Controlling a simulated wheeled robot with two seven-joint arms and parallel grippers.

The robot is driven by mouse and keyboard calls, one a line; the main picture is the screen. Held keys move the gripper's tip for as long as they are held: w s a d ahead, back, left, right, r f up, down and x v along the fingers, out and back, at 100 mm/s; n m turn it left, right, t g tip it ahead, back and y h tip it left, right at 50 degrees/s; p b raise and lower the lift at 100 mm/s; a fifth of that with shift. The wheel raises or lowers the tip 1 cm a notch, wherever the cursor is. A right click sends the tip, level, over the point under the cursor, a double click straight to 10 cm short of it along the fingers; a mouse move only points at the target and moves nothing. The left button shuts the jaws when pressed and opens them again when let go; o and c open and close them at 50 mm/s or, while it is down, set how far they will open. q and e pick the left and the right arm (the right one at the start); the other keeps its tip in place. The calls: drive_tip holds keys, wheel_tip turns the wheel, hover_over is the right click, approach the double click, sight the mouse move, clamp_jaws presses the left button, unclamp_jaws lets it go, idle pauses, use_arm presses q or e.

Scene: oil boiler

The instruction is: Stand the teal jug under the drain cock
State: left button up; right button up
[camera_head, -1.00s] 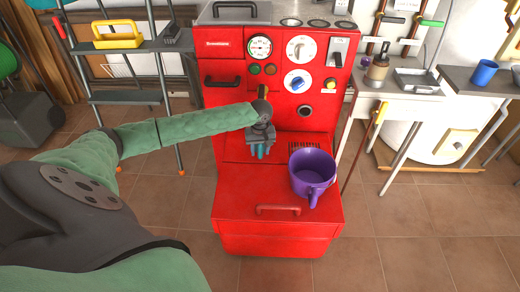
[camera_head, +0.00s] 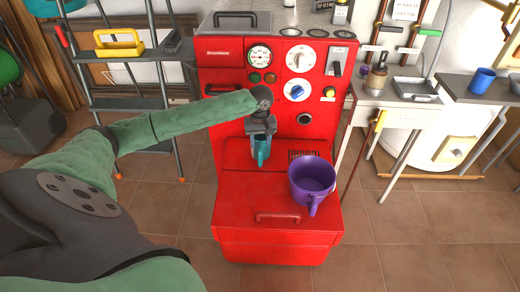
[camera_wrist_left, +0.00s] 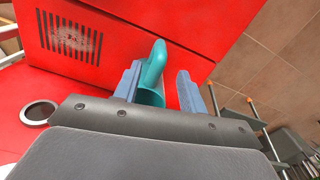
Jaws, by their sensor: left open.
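The teal jug (camera_head: 261,152) stands upright on the red ledge of the boiler, left of a purple jug, with its upper part partly hidden by my left gripper. My left gripper (camera_head: 262,138) is at the jug, its fingers pointing down. In the left wrist view the two fingers (camera_wrist_left: 160,72) are apart, with the jug's teal handle (camera_wrist_left: 154,62) between them and no clear grip on it. The drain cock cannot be made out; my wrist covers the panel above the jug. My right gripper is not in view.
The purple jug (camera_head: 313,181) stands close by on the right of the ledge. The red boiler (camera_head: 225,205) has gauges and knobs above and a front handle (camera_head: 278,217). A shelf rack (camera_head: 130,95) stands left, a bench (camera_head: 405,117) right. The tiled floor is clear in front.

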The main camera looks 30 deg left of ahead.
use_arm(q)
drive_tip(key=shift+r, duration=1.55)
